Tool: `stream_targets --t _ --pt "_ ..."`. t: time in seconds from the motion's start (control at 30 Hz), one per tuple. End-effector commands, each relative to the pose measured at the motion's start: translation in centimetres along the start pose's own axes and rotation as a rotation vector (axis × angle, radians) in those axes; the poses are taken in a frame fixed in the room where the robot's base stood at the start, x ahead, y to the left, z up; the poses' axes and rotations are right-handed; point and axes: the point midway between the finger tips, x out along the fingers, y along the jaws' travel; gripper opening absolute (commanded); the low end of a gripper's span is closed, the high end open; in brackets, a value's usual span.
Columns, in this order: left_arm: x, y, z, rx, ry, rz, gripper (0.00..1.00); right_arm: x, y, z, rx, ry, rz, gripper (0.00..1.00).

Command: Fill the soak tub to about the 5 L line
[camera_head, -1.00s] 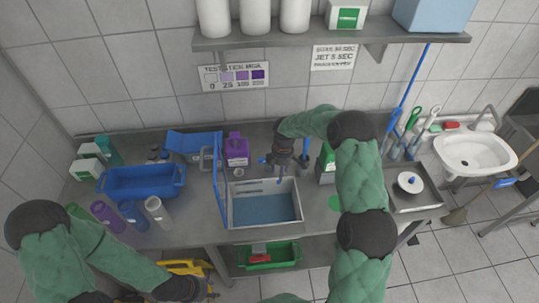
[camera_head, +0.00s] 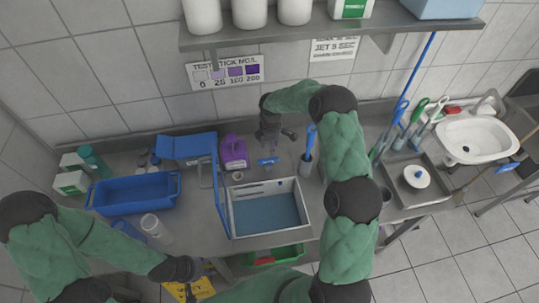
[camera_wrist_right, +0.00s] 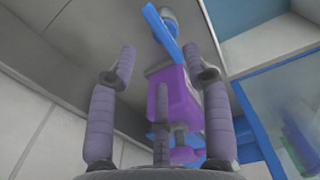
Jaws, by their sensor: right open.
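A grey-white rectangular tub (camera_head: 234,217), which I take as the soak tub, stands on the bench in the head view. Bluish liquid (camera_head: 268,214) covers its floor; no 5 L line is readable. A blue T-shaped handle (camera_head: 268,160), probably the tap lever, is just behind the tub. My right gripper (camera_head: 274,140) is open and empty behind this handle. In the right wrist view its fingers (camera_wrist_right: 163,75) are spread, with a blue bar (camera_wrist_right: 163,32) beyond them. My left gripper (camera_head: 188,270) hangs low near the bench's front edge; its jaws are unclear.
A purple jug (camera_head: 233,152) stands behind the tub, and also shows in the wrist view (camera_wrist_right: 178,100). An upright blue frame (camera_head: 217,185) borders the tub's left side. A blue tray (camera_head: 134,193) is farther left. A white sink (camera_head: 468,139) is at the right.

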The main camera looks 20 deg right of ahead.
Motion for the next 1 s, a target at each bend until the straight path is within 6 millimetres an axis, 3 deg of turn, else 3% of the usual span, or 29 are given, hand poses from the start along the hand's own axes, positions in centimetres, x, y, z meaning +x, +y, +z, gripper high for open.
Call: stream_targets --t 0.2,0.4,0.87,1.0 --pt "-0.5 0.2 -0.1 0.000 0.002 0.000 0.40 4.1 -0.1 0.0 0.000 0.000 -0.004 0.49" --pt "-0.8 0.3 -0.1 0.000 0.002 0.000 0.40 6.7 0.0 0.0 0.000 0.000 -0.002 0.49" --pt "-0.9 0.3 -0.1 0.000 0.002 0.000 0.40 7.9 0.0 0.0 0.001 0.000 -0.001 0.49" --pt "-0.9 0.3 -0.1 0.000 0.002 0.000 0.40 7.8 0.0 0.0 0.001 0.000 -0.001 0.12"
